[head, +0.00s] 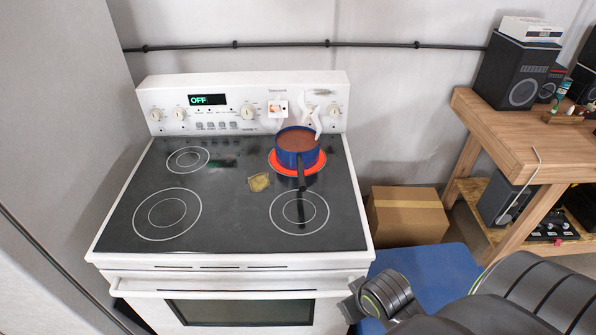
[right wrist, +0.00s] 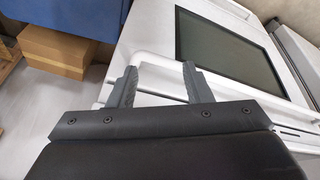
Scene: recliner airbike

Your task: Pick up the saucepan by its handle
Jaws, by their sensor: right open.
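A blue saucepan (head: 297,146) with brown contents stands on the glowing red back right burner (head: 282,163) of the white stove. Its dark handle (head: 301,178) points toward the front of the stove. In the right wrist view my right gripper (right wrist: 158,78) is open and empty, with its two fingers apart in front of the stove's oven front. In the head view my right arm comes in at the lower right, low beside the stove's front right corner and well away from the saucepan. The saucepan is not in the right wrist view. My left gripper is not in view.
The stove's oven door handle (head: 235,287) runs across its front. A yellowish patch (head: 259,182) lies on the black cooktop (head: 230,215). A cardboard box (head: 405,214) and a wooden table (head: 515,150) with speakers stand to the right. A grey wall (head: 60,90) is on the left.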

